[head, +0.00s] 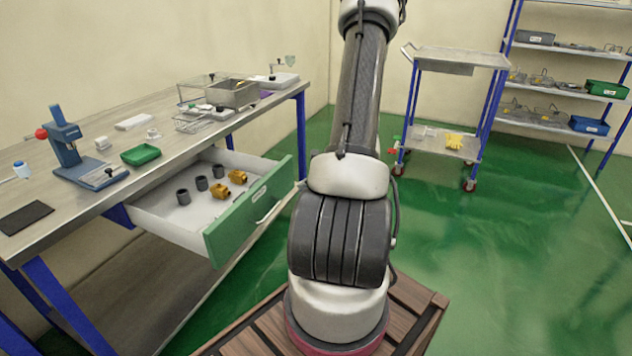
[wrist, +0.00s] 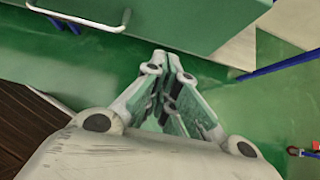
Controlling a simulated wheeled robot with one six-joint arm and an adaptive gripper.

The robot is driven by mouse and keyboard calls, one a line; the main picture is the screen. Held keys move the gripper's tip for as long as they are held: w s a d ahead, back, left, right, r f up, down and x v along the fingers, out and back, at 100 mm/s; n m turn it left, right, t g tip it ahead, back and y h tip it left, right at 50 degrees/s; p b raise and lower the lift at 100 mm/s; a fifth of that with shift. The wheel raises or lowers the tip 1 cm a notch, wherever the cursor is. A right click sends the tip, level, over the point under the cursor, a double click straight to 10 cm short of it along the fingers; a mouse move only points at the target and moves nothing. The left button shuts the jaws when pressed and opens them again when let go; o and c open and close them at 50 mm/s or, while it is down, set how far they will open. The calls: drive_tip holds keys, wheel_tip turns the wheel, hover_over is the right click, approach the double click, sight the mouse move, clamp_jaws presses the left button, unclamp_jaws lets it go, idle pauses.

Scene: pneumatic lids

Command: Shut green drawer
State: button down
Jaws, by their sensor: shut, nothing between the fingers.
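The green drawer (head: 250,214) hangs open under the left workbench, pulled well out. It has a green front with a pale bar handle (head: 268,213). Inside its white tray lie several dark grey cylinders (head: 201,183) and two orange-yellow fittings (head: 237,176). In the wrist view the green drawer front (wrist: 190,22) is at the top, with its handle (wrist: 90,22) at upper left. My gripper (wrist: 168,60) is shut and empty, its fingertips near the drawer front's lower edge in the picture. I cannot tell whether they touch it. In the head view my gripper is out of frame.
The workbench (head: 60,190) carries a blue press (head: 75,150), a green tray (head: 140,154), wire baskets and a metal bin (head: 233,93). A cart (head: 455,60) and shelves (head: 560,50) stand at the back right. Green floor (head: 500,260) is clear on the right.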

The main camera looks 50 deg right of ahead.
drive_tip(key=shift+w+a+f, duration=0.3)
drive_tip(key=shift+w+a, duration=0.05)
drive_tip(key=shift+w, duration=0.6)
drive_tip(key=shift+w+a+f, duration=0.35)
drive_tip(key=shift+w, duration=0.55)
drive_tip(key=shift+w+a+f, duration=0.3)
drive_tip(key=shift+w+a, duration=0.05)
drive_tip(key=shift+w, duration=0.6)
